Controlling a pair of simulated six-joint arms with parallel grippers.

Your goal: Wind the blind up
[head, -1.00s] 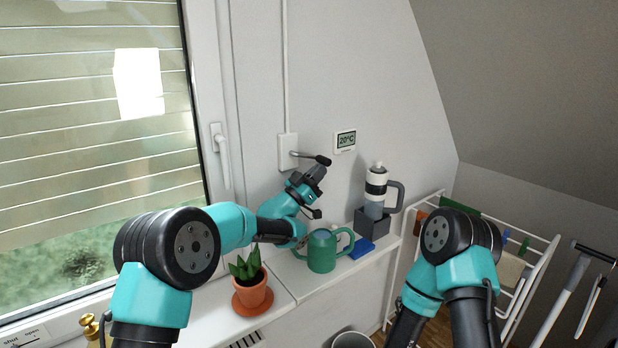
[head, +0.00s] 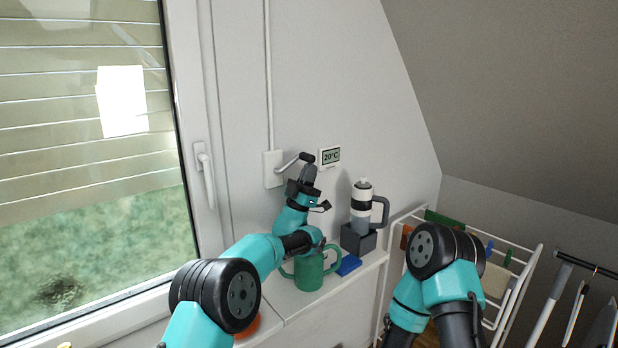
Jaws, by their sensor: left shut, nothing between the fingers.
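The blind (head: 60,125) hangs in pale slats behind the window at the left. Its lower edge slopes across the glass, with green showing below it. A white crank box (head: 273,169) is on the wall right of the window. Its crank arm points up and right to a dark knob (head: 307,157). My left gripper (head: 309,172) is shut and empty, with its tips just below the knob. I cannot tell whether they touch it. My right arm shows at the right, but its gripper is out of view.
A green two-handled mug (head: 308,273) stands on the ledge below my left gripper. A blue block (head: 348,264) and a bottle (head: 361,205) on a dark box (head: 358,238) are to its right. A drying rack (head: 535,265) stands beyond. An orange pot (head: 247,325) is mostly hidden behind my left arm.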

